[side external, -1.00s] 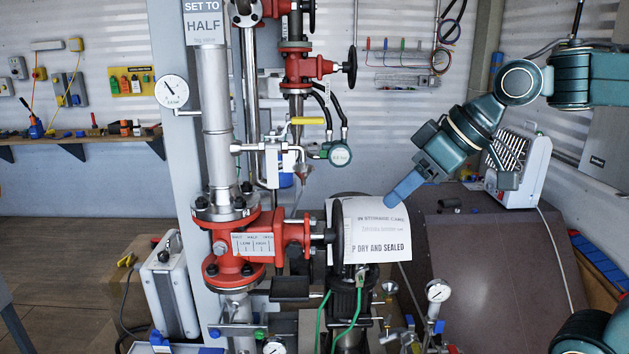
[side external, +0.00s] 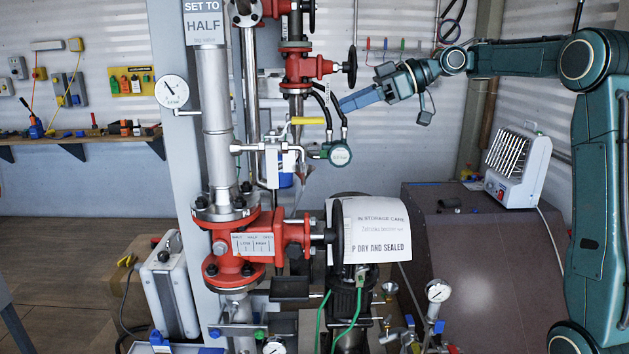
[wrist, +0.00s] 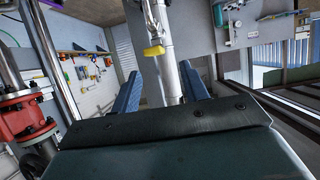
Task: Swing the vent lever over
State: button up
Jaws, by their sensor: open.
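The vent lever is a yellow-handled lever (side external: 308,121) on the small valve beside the silver pipe, lying about level and pointing right. Its yellow handle also shows in the wrist view (wrist: 154,50), ahead of and between my two blue fingers. My gripper (side external: 342,103) is just right of the lever's end and a little higher in the side view, apart from it as far as I can tell. In the wrist view my gripper (wrist: 160,85) has its fingers spread wide with nothing held between them.
A red valve with a black handwheel (side external: 318,67) is above and close to my gripper. Black hoses and a round teal gauge (side external: 340,154) are just below. Free space lies right of the pipes.

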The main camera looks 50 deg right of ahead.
aim_at(312, 118)
jog(key=shift+d+r+n+y, duration=0.1)
jog(key=shift+d+n+y, duration=0.25)
jog(key=shift+d, duration=0.45)
jog(key=shift+w+a, duration=0.15)
jog(key=shift+x, duration=4.15)
jog(key=shift+w, duration=0.1)
jog(key=c, duration=0.8)
